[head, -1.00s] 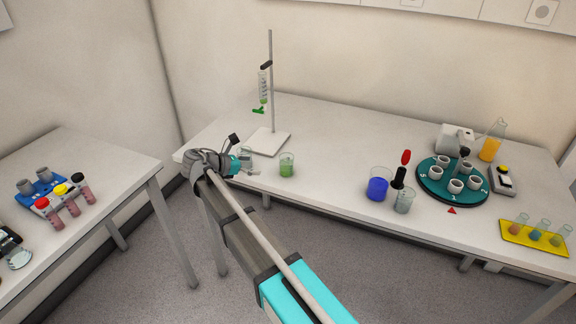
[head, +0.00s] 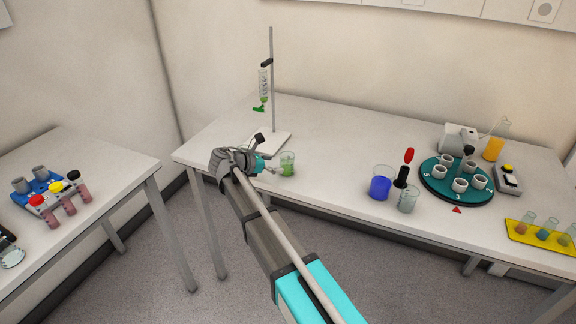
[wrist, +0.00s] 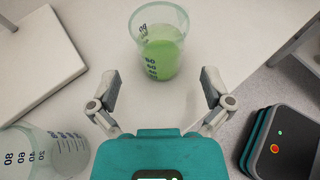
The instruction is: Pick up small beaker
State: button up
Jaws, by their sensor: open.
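A small clear beaker with green liquid (head: 288,164) stands upright near the front edge of the table. In the wrist view this green beaker (wrist: 160,50) is straight ahead, with its base near the gap between the fingertips. My gripper (wrist: 160,82) is open, one finger on each side of that gap, and holds nothing. In the head view my gripper (head: 272,168) is just left of the green beaker; contact cannot be told. A second, clear beaker with dark markings (wrist: 45,152) shows at lower left in the wrist view; my gripper hides it in the head view.
A burette stand (head: 271,85) with a white base (wrist: 35,60) is close behind and left. A blue-filled beaker (head: 380,186), a clear beaker (head: 408,200) and a teal carousel (head: 440,190) stand further right. The tabletop between is clear.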

aim_at(281, 165)
jog(key=shift+f+b+x, duration=0.15)
jog(key=shift+b+x, duration=0.4)
jog(key=shift+x, duration=0.45)
jog(key=shift+f+b+x, duration=0.2)
jog(key=shift+b+x, duration=0.35)
jog(key=shift+x, duration=0.45)
jog(key=shift+w+d+f, duration=0.1)
jog(key=shift+w+d, duration=0.1)
jog(key=shift+d, duration=0.2)
jog(key=c, duration=1.2)
